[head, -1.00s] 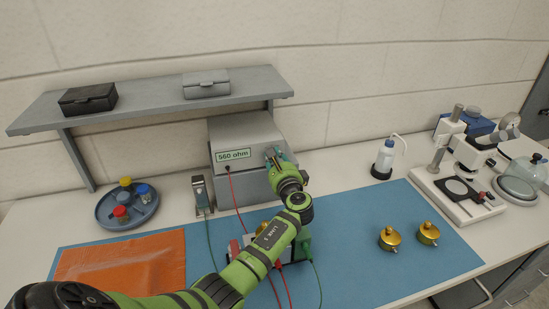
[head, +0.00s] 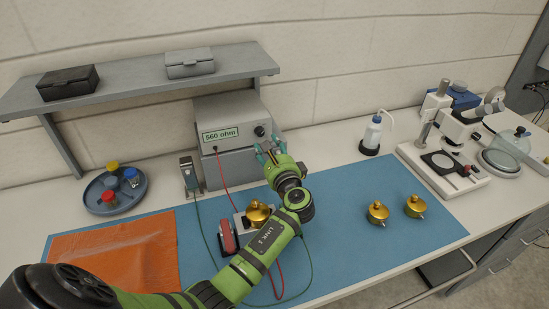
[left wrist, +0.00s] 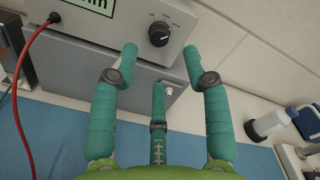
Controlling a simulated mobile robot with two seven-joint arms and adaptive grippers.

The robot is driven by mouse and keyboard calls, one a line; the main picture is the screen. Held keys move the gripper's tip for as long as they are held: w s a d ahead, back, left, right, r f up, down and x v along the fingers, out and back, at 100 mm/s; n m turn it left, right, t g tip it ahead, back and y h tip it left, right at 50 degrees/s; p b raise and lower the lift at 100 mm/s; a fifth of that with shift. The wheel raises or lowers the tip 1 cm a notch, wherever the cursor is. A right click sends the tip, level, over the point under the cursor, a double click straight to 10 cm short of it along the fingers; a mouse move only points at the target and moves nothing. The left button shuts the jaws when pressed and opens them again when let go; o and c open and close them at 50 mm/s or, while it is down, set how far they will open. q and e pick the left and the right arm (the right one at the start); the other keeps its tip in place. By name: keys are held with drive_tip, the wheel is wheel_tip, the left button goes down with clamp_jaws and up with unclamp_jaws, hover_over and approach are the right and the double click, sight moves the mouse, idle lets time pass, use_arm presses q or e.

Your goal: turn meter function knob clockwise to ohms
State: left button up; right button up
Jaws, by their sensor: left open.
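The meter (head: 228,122) is a grey box whose green-edged display reads 560 ohm, standing on another grey box at the back of the bench. Its black function knob (head: 259,131) is at the right of its front face. The knob also shows in the left wrist view (left wrist: 159,34), with a white pointer mark and small print around it too small to read. My left gripper (head: 268,151) is open and empty, just below and in front of the knob. In the left wrist view its teal fingers (left wrist: 165,62) are spread apart below the knob, not touching it.
A red lead (head: 225,180) runs down from the meter. Gold canisters (head: 377,212) stand on the blue mat (head: 335,230), and another (head: 257,213) sits on a stand beside my arm. A white bottle (head: 371,135) stands to the right, a tray of colored caps (head: 96,198) to the left.

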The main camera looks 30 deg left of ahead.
use_arm(q)
drive_tip(key=v, duration=0.5)
drive_tip(key=shift+s+d, duration=0.1)
drive_tip(key=shift+d, duration=0.1)
idle(0.3)
